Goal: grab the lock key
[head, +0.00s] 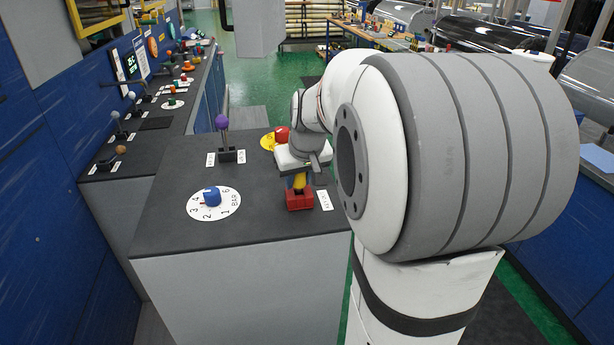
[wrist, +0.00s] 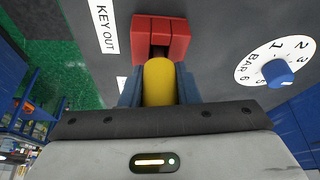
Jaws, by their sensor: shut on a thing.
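The lock key shows as a yellow rounded handle (wrist: 158,84) in the wrist view and as a small yellow piece (head: 300,181) in the head view. My gripper (wrist: 158,75) has its blue fingers on either side of the handle and is shut on it. In the head view my gripper (head: 299,178) points down at the red lock block (head: 299,200). The red block (wrist: 160,38) has a dark slot, and the key lies against or in it. The fingers hide part of the key, so I cannot tell how deep it sits.
A blue dial (head: 212,196) on a white numbered disc stands left of the block. A purple-knobbed lever (head: 222,123) stands behind the dial. A red knob on a yellow disc (head: 268,141) is behind my gripper. A "KEY OUT" label (wrist: 106,27) lies beside the block.

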